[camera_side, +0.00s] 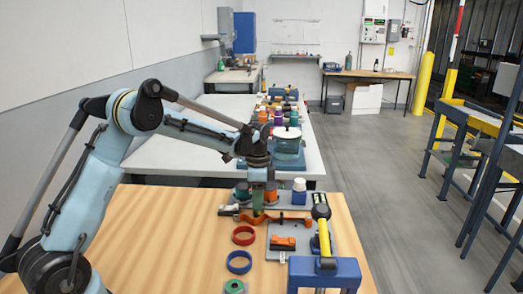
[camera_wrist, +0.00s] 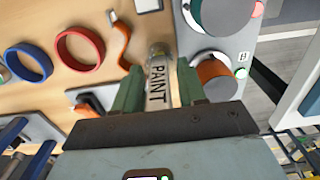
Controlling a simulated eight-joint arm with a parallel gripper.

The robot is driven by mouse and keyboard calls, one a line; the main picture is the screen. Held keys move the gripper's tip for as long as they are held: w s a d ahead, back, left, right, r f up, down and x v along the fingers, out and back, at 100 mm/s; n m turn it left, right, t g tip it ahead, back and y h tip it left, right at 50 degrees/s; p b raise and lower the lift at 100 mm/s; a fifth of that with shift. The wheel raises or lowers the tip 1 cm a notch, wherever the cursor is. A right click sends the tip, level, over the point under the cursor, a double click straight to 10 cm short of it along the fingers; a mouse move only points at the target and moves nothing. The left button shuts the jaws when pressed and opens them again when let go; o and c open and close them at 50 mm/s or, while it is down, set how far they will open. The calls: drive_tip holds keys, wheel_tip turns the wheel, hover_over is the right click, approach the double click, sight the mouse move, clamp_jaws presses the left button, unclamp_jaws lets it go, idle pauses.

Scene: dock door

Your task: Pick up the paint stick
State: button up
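The paint stick (camera_wrist: 157,85) is a pale cylinder with the black word PAINT along it. It shows in the wrist view between the two green fingers of my gripper (camera_wrist: 160,75). The fingers lie on either side of it, and narrow gaps seem to show beside the stick. In the side view my gripper (camera_side: 257,198) points down, low over the far part of the wooden table (camera_side: 180,225). The stick cannot be made out clearly there.
A red ring (camera_side: 243,236) and a blue ring (camera_side: 239,262) lie in front of my gripper. An orange curved piece (camera_wrist: 122,40) is left of the stick; a grey panel with an orange knob (camera_wrist: 215,78) is right. A blue block (camera_side: 324,272) stands at the near right.

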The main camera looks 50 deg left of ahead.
clamp_jaws()
drive_tip(key=shift+r, duration=0.1)
